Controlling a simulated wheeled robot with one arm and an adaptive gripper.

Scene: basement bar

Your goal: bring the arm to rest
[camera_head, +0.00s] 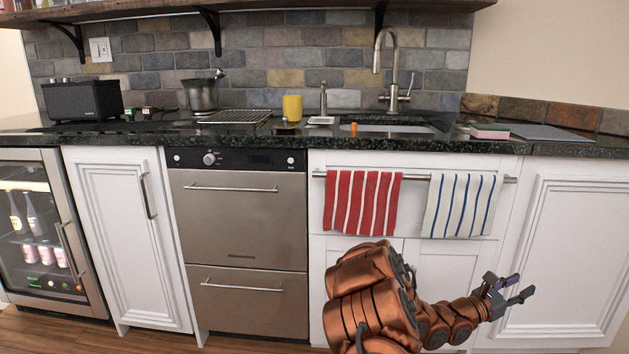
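My gripper (516,288) is at the lower right, at the end of my copper-coloured arm (375,300). The arm is bent low in front of the white cabinets, with its forearm reaching to the right. The gripper's dark fingers are spread apart and point right, with nothing visible between them. It is well below the countertop and in front of the white cabinet door (570,250). I cannot tell the exact gap to the door.
A red striped towel (362,203) and a blue striped towel (462,206) hang from a rail. A steel drawer appliance (245,225) stands left.

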